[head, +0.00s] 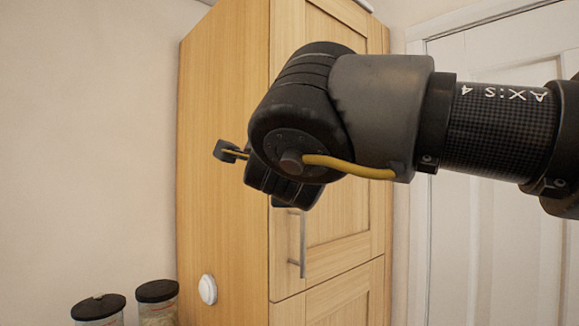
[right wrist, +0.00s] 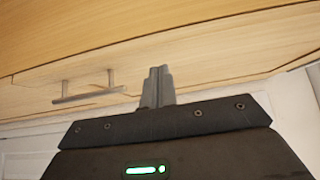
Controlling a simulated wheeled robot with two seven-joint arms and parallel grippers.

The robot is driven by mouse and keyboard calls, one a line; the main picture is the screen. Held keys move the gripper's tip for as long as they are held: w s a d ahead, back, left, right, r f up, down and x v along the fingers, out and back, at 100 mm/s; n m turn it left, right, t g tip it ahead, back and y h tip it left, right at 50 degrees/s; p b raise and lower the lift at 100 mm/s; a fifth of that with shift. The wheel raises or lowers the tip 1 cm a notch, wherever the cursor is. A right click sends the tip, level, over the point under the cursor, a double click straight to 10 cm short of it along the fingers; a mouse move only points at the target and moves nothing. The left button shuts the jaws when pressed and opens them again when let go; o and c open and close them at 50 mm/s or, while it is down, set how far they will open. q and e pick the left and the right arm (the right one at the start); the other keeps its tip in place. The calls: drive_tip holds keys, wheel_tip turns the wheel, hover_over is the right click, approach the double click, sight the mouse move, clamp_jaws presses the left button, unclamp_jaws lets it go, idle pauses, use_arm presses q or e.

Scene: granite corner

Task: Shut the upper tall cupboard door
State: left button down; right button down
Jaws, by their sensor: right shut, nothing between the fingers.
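The tall wooden cupboard (head: 222,120) stands at the centre of the head view. Its upper door (head: 345,255) carries a vertical metal bar handle (head: 302,243). The visible lower part of this door looks flush or nearly flush with the cupboard front; my right arm covers much of the rest. In the right wrist view, my right gripper (right wrist: 157,85) is shut and empty, its fingertips close to the wood, with a metal handle (right wrist: 87,90) to their left. I cannot tell whether they touch. The fingertips are hidden in the head view. My left gripper is out of view.
A lower cupboard door (head: 345,297) sits below the upper one. A white panelled door (head: 480,240) is at the right. Two jars with black lids (head: 98,306) (head: 157,291) and a round white fitting (head: 208,289) are at lower left.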

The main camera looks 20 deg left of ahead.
drive_tip(key=b+v, duration=0.5)
drive_tip(key=v, duration=0.5)
drive_tip(key=shift+s+d+b, duration=0.2)
drive_tip(key=shift+s+b, duration=0.15)
